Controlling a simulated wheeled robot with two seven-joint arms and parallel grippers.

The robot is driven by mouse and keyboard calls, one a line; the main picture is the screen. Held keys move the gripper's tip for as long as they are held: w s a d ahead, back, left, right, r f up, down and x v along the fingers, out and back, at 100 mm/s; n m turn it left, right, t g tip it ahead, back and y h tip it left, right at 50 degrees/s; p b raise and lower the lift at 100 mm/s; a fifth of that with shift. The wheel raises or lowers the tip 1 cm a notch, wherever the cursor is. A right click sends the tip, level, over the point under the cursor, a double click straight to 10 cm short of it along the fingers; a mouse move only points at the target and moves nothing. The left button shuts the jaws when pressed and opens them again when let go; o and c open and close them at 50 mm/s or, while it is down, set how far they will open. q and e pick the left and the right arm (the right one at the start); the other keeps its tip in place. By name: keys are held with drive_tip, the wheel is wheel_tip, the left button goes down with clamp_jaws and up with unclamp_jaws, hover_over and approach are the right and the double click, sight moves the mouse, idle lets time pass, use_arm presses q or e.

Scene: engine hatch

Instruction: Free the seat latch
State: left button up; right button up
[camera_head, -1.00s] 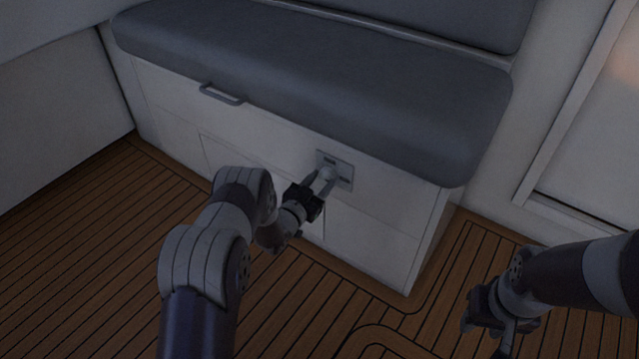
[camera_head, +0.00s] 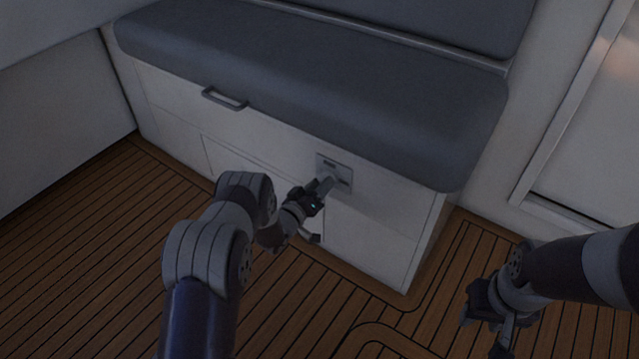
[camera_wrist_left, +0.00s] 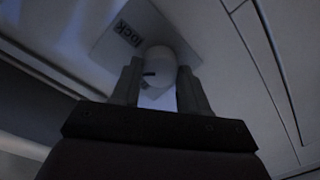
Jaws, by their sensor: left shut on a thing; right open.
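The seat latch is a pale plate (camera_head: 343,167) on the front of the bench seat, near its right end. In the left wrist view the plate (camera_wrist_left: 107,45) carries dark lettering that reads "lock", turned over in the picture. A rounded pale knob (camera_wrist_left: 163,68) with a short dark mark stands out from it. My left gripper (camera_head: 326,186) is shut on the knob, with one finger on each side of it in the left wrist view (camera_wrist_left: 160,85). My right gripper (camera_head: 488,325) is open and empty above the floor at the lower right, away from the latch.
A grey cushion (camera_head: 300,80) lies on top of the white bench, its edge overhanging the front above the latch. A grey handle (camera_head: 225,98) sits on the bench front to the left. The slatted wooden floor (camera_head: 90,260) is clear.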

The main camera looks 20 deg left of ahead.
use_arm(q)
drive_tip(key=shift+n+h+p, duration=0.3)
drive_tip(key=shift+n+p, duration=0.5)
drive_tip(key=shift+n, duration=3.3)
drive_tip(key=o, duration=1.1)
drive_tip(key=shift+c, duration=0.2)
drive_tip(key=shift+a, duration=0.1)
drive_tip(key=p+v, duration=0.5)
drive_tip(key=v, duration=0.7)
drive_tip(key=shift+s+r, duration=0.2)
drive_tip(key=shift+s, duration=0.15)
